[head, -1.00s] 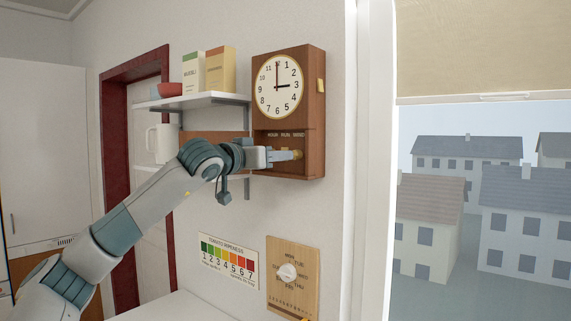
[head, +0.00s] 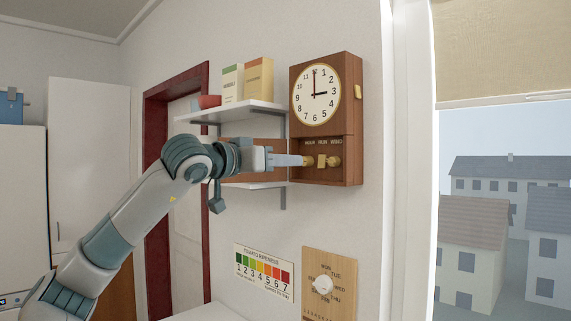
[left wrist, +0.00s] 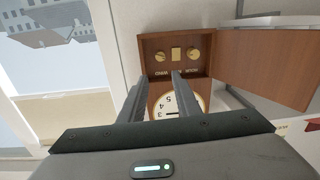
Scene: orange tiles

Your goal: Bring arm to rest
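My left gripper (head: 303,160) is raised in front of the wooden wall clock (head: 355,120), with its fingertips by the left end of the lower compartment. The left wrist view shows its two fingers (left wrist: 157,86) apart with nothing between them, in front of the clock's lower part. Two round brass knobs (left wrist: 194,55) and a square brass piece (left wrist: 176,54) are in that compartment, apart from the fingers. The clock face reads about three o'clock. My right gripper is in neither view.
A brown panel (left wrist: 265,60) stands out beside the clock, behind my left wrist in the head view. A shelf (head: 235,110) holds two boxes and a reddish bowl. A ripeness chart (head: 263,270) and a wooden dial board (head: 328,285) hang below. A window is at right.

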